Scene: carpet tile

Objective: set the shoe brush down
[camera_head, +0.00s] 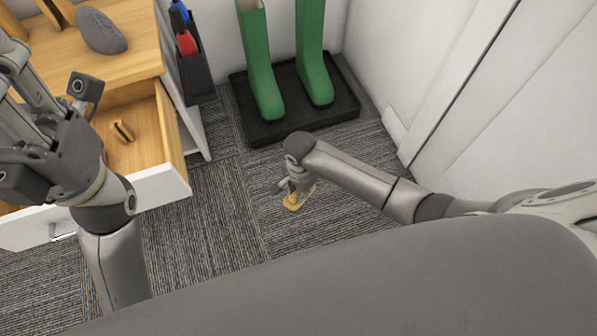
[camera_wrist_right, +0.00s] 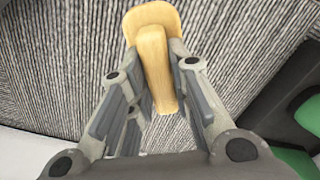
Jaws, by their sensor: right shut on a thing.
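The shoe brush (camera_wrist_right: 155,50), pale wood with a wide rounded end and a narrower bar, is between the fingers of my right gripper (camera_wrist_right: 160,95). In the head view the brush (camera_head: 297,199) shows small and tan under my right gripper (camera_head: 295,188), over the grey striped carpet. The gripper is shut on it. I cannot tell whether the brush touches the carpet. My left gripper (camera_head: 22,100) is at the left edge, in front of the wooden cabinet; its fingers are partly cut off, so its opening is unclear.
Green boots (camera_head: 262,75) stand on a black tray (camera_head: 285,128) at the back. An open drawer (camera_head: 150,155) holds a small brown item (camera_head: 122,131). A grey oval object (camera_head: 102,31) lies on the cabinet top. Bare carpet (camera_head: 210,215) lies left of the brush; white walls stand right.

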